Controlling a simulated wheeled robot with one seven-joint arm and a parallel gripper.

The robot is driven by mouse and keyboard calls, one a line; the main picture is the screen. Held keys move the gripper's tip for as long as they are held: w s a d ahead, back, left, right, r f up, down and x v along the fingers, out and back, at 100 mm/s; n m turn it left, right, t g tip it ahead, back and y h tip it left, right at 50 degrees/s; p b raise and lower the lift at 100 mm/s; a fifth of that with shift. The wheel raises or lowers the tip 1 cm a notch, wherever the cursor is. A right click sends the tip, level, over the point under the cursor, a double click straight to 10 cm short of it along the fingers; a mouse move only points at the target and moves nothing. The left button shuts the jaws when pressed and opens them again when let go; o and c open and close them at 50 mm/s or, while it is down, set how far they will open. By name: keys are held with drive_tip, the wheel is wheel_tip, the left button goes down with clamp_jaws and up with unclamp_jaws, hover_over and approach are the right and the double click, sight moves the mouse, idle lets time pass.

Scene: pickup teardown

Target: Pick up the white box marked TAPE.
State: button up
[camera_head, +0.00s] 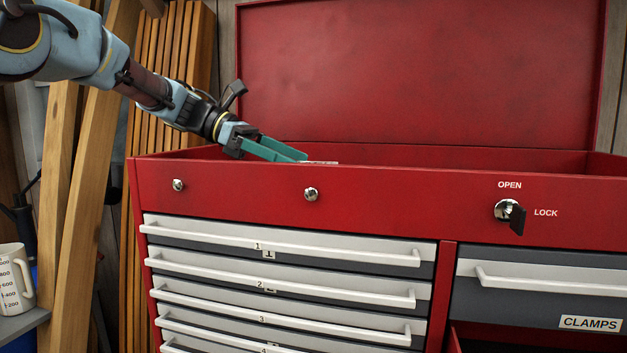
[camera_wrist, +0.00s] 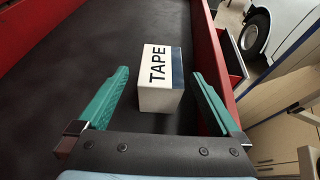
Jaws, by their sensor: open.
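The white box marked TAPE (camera_wrist: 158,97) stands on the dark floor of the red chest's open top, with a dark blue band along one side. In the wrist view it sits between the two teal fingers of my gripper (camera_wrist: 158,95), with gaps on both sides, so the fingers are apart and not touching it. In the head view my gripper (camera_head: 285,152) reaches down into the open top of the chest. There only a thin pale sliver of the box (camera_head: 322,162) shows above the front rim; the rest is hidden.
The red tool chest (camera_head: 400,200) has a raised lid (camera_head: 420,75) behind the open top. Its front wall and side walls rise around the compartment. Wooden planks (camera_head: 82,180) lean at the left, near my arm. The dark compartment floor (camera_wrist: 75,70) around the box is clear.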

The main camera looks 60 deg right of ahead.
drive_tip(key=p+x, duration=0.1)
drive_tip(key=x, duration=0.1)
drive_tip(key=p+x, duration=0.1)
drive_tip(key=x, duration=0.1)
drive_tip(key=shift+s+r+p, duration=0.2)
drive_tip(key=shift+s+p, duration=0.1)
drive_tip(key=shift+p, duration=0.05)
drive_tip(key=shift+s+d+f, duration=0.1)
drive_tip(key=shift+s+f, duration=0.2)
clamp_jaws()
